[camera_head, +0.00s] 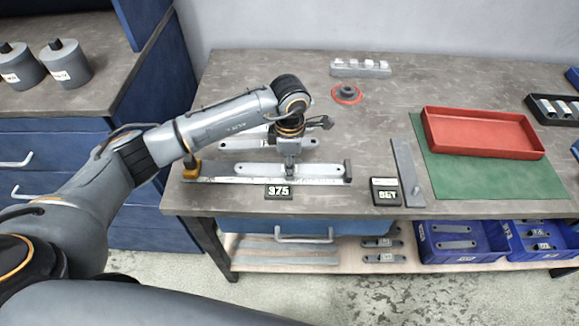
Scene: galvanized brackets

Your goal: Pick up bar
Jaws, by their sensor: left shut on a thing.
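A light grey metal bar (255,169) with rounded ends and holes lies lengthwise along a long measuring scale (225,180) at the table's front left. My left gripper (290,168) points down and is shut on this bar, right of its middle. I cannot tell whether the bar touches the surface below. A second similar bar (240,144) lies just behind, partly hidden by my left arm. My right gripper is not in view.
A "375" sign (278,191) and a "SET" block (385,191) stand near the front edge. A flat grey strip (405,165) lies left of a green mat (455,175) with a red tray (480,117). A round red-based part (346,94) sits behind. The table's middle has free room.

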